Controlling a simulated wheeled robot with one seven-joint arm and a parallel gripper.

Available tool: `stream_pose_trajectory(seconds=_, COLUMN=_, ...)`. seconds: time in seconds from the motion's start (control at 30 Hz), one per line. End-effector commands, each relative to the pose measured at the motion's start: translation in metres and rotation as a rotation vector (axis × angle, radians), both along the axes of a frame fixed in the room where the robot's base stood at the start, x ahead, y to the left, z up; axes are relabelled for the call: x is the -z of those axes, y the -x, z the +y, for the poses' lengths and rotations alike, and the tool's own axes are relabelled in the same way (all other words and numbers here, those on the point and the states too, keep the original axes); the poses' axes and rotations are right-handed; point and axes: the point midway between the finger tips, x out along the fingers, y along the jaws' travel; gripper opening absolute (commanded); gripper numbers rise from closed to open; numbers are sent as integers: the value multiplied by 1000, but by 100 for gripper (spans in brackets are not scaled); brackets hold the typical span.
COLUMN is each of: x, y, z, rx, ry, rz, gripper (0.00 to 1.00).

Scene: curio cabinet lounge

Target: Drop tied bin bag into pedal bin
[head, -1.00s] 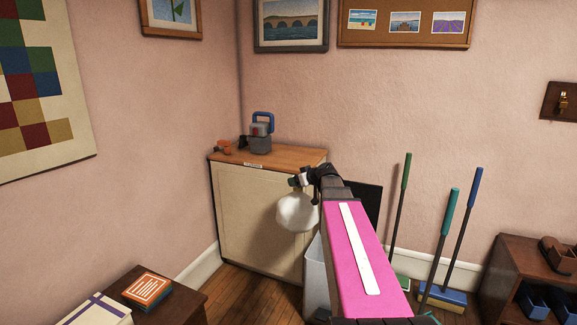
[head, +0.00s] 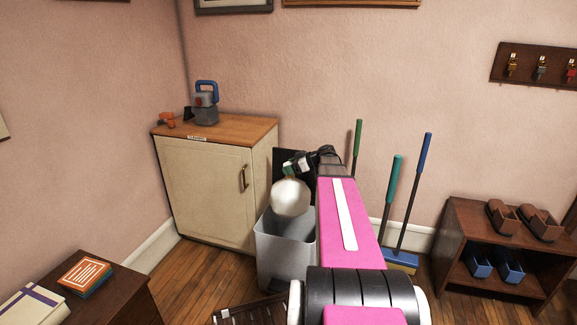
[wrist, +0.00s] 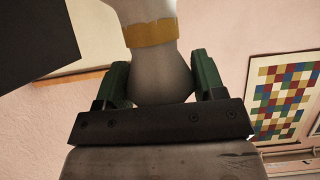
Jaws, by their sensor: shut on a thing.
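The tied bin bag (head: 291,197) is a round whitish bag hanging below my gripper (head: 298,163) in the head view. In the wrist view, the green fingers of my gripper (wrist: 161,84) are shut on the bag's neck (wrist: 148,12), which has a yellow-brown tie band. The pedal bin (head: 284,250) is grey with a dark raised lid (head: 287,166) behind it. The bag appears over the bin's open top, with its lower part near the rim in the picture. The exact height gap cannot be told. My pink arm hides the bin's right side.
A cream cabinet (head: 205,190) with a wooden top stands left of the bin. Brooms (head: 410,195) lean at the wall to the right, beside a low shoe rack (head: 495,235). A dark slatted object (head: 245,312) lies on the floor in front.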

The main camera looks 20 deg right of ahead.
Motion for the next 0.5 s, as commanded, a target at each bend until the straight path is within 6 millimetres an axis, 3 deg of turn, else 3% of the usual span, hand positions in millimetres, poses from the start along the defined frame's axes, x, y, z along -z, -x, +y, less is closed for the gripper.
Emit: stream_pose_trajectory(seconds=0.5, x=48, y=0, z=0, rx=2, ry=-1, rz=1, gripper=39)
